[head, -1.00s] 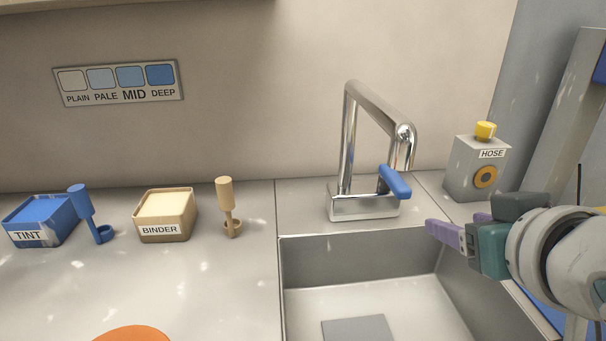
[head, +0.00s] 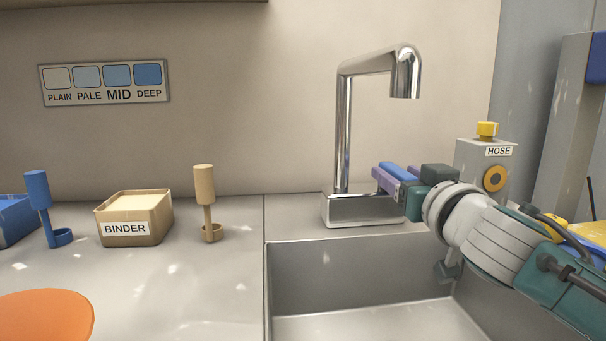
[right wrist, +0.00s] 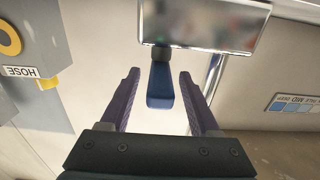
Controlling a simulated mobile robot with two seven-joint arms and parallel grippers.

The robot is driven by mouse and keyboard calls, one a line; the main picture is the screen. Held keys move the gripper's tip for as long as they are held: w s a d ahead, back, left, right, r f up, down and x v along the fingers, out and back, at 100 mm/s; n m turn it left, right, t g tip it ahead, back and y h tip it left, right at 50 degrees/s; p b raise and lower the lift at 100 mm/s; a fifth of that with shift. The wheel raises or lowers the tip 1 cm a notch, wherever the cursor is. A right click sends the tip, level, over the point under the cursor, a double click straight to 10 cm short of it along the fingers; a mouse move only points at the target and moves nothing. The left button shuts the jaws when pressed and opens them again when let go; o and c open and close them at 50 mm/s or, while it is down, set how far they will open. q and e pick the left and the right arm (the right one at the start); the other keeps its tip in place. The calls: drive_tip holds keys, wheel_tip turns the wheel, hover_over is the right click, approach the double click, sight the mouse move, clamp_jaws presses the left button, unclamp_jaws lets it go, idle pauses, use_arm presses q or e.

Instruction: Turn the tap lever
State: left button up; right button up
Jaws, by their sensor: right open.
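The chrome tap (head: 344,130) stands on its base behind the sink. Its blue lever (head: 393,168) is partly hidden by my right gripper in the head view. In the right wrist view the blue lever (right wrist: 160,88) lies between the two purple fingers, with a visible gap on each side. My right gripper (head: 386,175) is open around the lever, and its open fingers also show in the right wrist view (right wrist: 159,77). My left gripper is not in view.
The grey HOSE box (head: 470,158) with a yellow knob stands just right of the tap. The sink (head: 340,275) lies in front. To the left are the BINDER tub (head: 135,228), a tan holder (head: 205,190), a blue holder (head: 38,195) and an orange disc (head: 45,318).

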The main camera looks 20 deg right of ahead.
drive_tip(key=shift+b+x, duration=0.3)
drive_tip(key=shift+x, duration=1.1)
drive_tip(key=shift+c, duration=0.2)
clamp_jaws()
